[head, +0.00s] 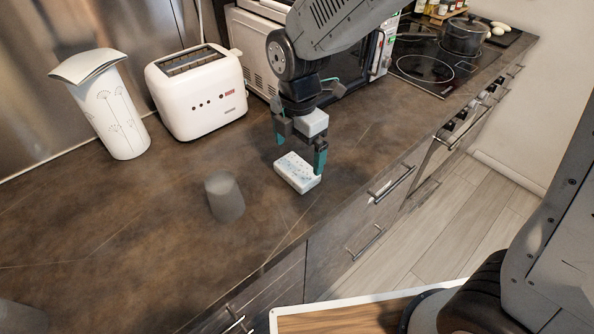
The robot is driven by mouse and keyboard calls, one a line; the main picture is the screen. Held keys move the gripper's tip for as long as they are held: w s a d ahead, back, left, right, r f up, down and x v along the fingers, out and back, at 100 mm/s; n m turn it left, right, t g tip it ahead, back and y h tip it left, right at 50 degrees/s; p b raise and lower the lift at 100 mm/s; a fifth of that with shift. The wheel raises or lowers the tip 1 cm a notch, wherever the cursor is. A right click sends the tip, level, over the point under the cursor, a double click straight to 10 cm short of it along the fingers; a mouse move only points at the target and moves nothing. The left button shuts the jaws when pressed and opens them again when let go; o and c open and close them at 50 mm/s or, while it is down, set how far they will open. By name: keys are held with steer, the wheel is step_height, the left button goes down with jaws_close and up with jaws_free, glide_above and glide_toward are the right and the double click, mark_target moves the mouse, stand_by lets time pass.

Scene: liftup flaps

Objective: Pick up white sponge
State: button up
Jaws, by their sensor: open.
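The white sponge (296,174) lies flat on the brown countertop, near its front edge. It is a small block with bluish marks on its top. My gripper (300,157) points down over the sponge, with its two teal-tipped fingers apart. The right fingertip is at the sponge's right end, and the left fingertip is above its far left side. Nothing is held between the fingers. I cannot tell from this one view whether a finger touches the sponge.
A grey cup (224,197) stands left of the sponge. A white toaster (197,92), a patterned white canister (112,115) and a microwave (258,55) stand at the back. A cooktop with a pot (463,36) is at the far right.

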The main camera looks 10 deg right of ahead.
mark_target(297, 168)
step_height(297, 168, down, 6)
steer(key=shift+a+r, duration=0.15)
steer(key=shift+r, duration=0.1)
steer(key=c, duration=0.8)
steer(key=shift+o, duration=0.2)
steer(key=shift+r, duration=0.15)
